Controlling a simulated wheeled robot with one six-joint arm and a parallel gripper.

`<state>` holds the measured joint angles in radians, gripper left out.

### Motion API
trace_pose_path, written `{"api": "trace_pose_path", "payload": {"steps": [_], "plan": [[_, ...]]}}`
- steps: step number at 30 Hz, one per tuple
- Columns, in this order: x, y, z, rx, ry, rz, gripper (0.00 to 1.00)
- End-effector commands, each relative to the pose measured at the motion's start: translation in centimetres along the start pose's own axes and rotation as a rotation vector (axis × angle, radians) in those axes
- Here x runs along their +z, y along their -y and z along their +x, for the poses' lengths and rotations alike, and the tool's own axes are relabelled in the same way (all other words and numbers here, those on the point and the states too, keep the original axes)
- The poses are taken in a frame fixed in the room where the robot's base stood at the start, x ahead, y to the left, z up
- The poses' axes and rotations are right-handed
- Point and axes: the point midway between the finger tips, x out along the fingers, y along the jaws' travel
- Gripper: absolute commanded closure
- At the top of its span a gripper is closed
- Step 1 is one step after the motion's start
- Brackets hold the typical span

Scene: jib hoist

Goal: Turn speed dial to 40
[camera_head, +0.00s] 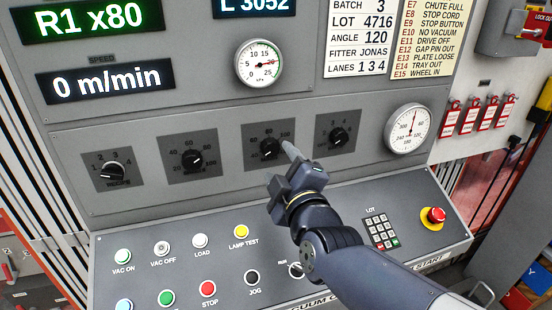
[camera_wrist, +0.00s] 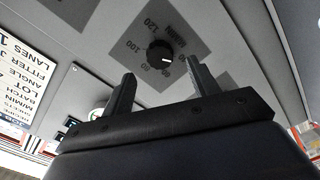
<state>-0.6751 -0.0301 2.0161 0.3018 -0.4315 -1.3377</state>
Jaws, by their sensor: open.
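A black round dial knob (camera_wrist: 160,53) on a dark square plate shows in the wrist view, just beyond my fingertips, with printed numbers around it and what looks like a MIN label. It appears to be the third dial (camera_head: 268,149) of the row in the head view. A short white mark shows on its face; the number it points to cannot be read surely. My gripper (camera_wrist: 161,68) is open and empty, its two fingers apart on the knob's near side, not closed on it. In the head view my gripper (camera_head: 288,151) is at the right of this dial, partly covering its plate.
Other dials are the recipe dial (camera_head: 112,171), a second dial (camera_head: 191,160) and a fourth dial (camera_head: 338,136). The speed display (camera_head: 106,80) reads 0 m/min. Below is a sloping panel with several buttons, a keypad (camera_head: 381,231) and a red stop button (camera_head: 434,215).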

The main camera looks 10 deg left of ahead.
Motion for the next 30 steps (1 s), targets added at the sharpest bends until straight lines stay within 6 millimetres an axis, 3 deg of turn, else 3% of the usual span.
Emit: {"api": "trace_pose_path", "payload": {"steps": [6,12,30], "plan": [[0.0,0.0,-3.5,0.001,-0.001,0.0,0.43],[0.0,0.0,-5.5,0.0,-0.001,0.0,0.43],[0.1,0.1,-5.9,-0.001,0.001,0.0,0.43]]}}
